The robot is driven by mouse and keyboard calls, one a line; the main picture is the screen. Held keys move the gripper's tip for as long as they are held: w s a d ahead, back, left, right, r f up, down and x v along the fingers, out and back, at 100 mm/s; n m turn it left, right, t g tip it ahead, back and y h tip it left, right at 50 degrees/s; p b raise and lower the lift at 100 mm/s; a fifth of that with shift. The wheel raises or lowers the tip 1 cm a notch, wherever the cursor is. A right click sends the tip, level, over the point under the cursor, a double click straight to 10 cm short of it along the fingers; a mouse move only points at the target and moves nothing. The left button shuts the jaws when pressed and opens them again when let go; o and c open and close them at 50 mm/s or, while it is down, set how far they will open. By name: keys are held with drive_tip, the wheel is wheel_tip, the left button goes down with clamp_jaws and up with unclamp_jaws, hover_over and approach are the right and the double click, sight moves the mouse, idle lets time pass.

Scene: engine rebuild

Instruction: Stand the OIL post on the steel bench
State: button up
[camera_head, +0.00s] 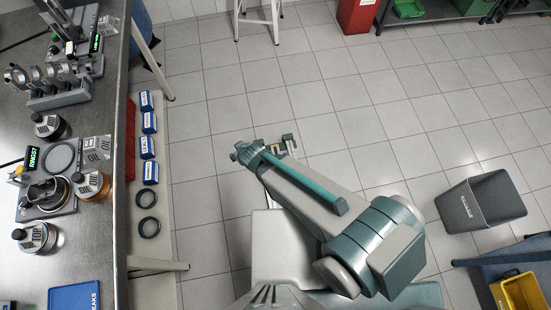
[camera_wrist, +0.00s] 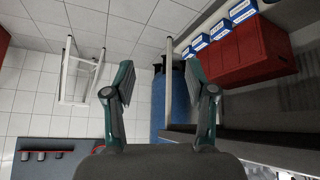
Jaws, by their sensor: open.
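A clear block with lettering that seems to read OIL (camera_head: 97,148) is on the steel bench (camera_head: 75,200) at the left of the head view, near its right edge. I cannot tell whether it stands or lies flat. My gripper (camera_wrist: 160,78) is open and empty in the wrist view, its two fingers wide apart over open space. In the head view my arm is over the floor, right of the bench and apart from it. The block cannot be made out in the wrist view.
Labelled pistons, one marked TOP (camera_head: 36,237), and gauge stands crowd the bench. A blue tray (camera_head: 75,296) lies at its near end. A lower shelf (camera_head: 152,258) holds blue boxes, rings and a red case (camera_wrist: 243,62). A grey bin (camera_head: 482,203) stands right; the floor between is clear.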

drive_tip(key=s+d+f+m+g+h, duration=0.2)
drive_tip(key=s+d+f+g, duration=0.15)
drive_tip(key=d, duration=0.65)
drive_tip(key=s+d+f+m+g+h, duration=0.2)
drive_tip(key=s+d+f, duration=0.25)
drive_tip(key=d, duration=0.55)
drive_tip(key=s+d+m+g, duration=0.3)
drive_tip(key=s+d+g, duration=0.4)
drive_tip(key=s, duration=0.8)
drive_tip(key=shift+d, duration=1.15)
drive_tip(key=shift+f, duration=0.25)
